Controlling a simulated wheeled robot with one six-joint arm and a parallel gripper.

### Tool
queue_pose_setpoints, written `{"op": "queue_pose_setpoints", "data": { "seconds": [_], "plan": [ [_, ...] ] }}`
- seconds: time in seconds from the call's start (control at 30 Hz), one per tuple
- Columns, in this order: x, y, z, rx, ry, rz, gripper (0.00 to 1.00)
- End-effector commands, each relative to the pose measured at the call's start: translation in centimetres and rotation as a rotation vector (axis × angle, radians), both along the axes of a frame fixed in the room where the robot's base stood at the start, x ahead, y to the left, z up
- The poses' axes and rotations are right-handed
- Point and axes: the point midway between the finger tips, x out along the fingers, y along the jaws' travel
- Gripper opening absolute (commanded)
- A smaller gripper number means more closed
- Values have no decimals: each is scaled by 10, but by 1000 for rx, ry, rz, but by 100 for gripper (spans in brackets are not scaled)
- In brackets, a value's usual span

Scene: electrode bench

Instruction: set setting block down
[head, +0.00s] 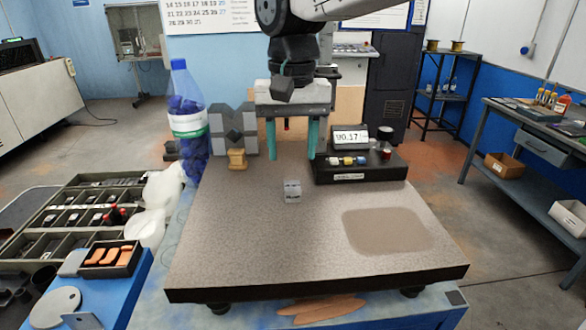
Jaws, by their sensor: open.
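A small grey block (292,191) with a pale label on its front, likely the setting block, sits upright on the speckled surface plate (230,262), near its middle. My gripper (291,157) hangs above it in the head view, its two teal fingers spread wide and pointing down. Nothing is between the fingers. The fingertips appear above and apart from the block; how far behind it they are is hard to tell.
A black stand with a numeric display (350,137) is at the plate's back right. A grey V-shaped block (232,132), a brass piece (237,160) and a tall bottle (188,120) are at back left. A darker patch (388,231) at right is clear.

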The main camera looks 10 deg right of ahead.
Motion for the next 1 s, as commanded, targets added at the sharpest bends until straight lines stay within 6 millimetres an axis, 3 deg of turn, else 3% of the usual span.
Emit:
{"op": "queue_pose_setpoints", "data": {
  "seconds": [0.1,0.3,1.0],
  "plan": [
    [1,0,24,2,-3,0,49],
    [0,0,46,1,-1,0,49],
    [0,0,50,0,0,0,49]
  ]
}}
